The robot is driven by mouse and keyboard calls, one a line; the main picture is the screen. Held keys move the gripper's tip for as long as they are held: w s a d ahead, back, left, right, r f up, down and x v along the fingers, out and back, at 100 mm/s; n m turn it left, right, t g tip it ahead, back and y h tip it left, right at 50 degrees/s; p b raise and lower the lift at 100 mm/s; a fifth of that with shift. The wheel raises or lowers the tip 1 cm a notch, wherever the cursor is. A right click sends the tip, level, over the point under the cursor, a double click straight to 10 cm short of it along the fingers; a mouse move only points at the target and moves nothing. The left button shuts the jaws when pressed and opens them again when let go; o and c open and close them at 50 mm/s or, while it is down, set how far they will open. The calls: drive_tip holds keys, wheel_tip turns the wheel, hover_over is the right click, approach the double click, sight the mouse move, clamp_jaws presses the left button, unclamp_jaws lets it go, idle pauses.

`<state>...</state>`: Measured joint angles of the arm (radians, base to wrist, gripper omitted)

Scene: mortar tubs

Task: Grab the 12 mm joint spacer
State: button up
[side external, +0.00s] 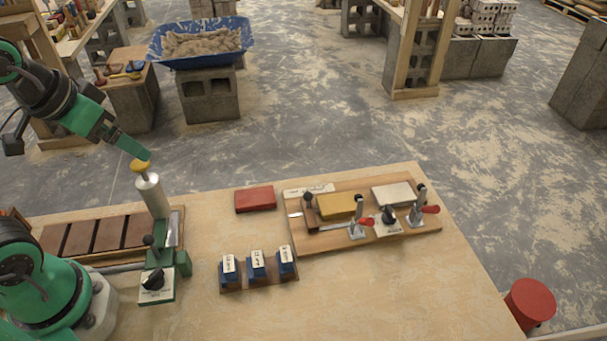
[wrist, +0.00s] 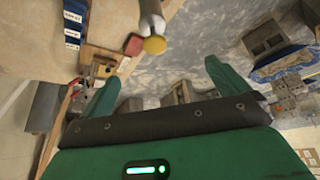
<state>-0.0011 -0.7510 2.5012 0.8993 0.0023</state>
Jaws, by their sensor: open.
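Three blue spacer blocks with white labels stand in a row on a small brown rack (side external: 260,284) in the side view: a left one (side external: 228,269), a middle one (side external: 257,264) and a right one (side external: 286,260). The label print is too small to read surely, so I cannot tell which is 12 mm. The blue blocks also show at the upper left of the wrist view (wrist: 74,22). My gripper (side external: 140,151) is open and empty, high at the left, well away from the rack. Its two green fingers stand apart in the wrist view (wrist: 161,72).
A grey cylinder (side external: 152,194) with a yellow knob (side external: 140,166) stands close below my gripper. A lever fixture (side external: 157,285) stands left of the rack. A red block (side external: 255,199) lies behind it. A clamp board (side external: 410,234) lies to the right. The front table is clear.

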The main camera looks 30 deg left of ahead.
drive_tip(key=c, duration=1.2)
drive_tip(key=shift+w+d+f+n, duration=0.2)
drive_tip(key=shift+w+d+n, duration=0.1)
drive_tip(key=shift+w+d, duration=0.3)
drive_tip(key=w+d+f+n+g, duration=0.3)
drive_tip(key=w+d+f+n, duration=0.15)
drive_tip(key=d, duration=0.55)
drive_tip(key=n+g, duration=0.3)
drive_tip(key=n, duration=0.1)
hover_over(256, 254)
wheel_tip(256, 254, down, 9)
drive_tip(key=shift+f, duration=1.45)
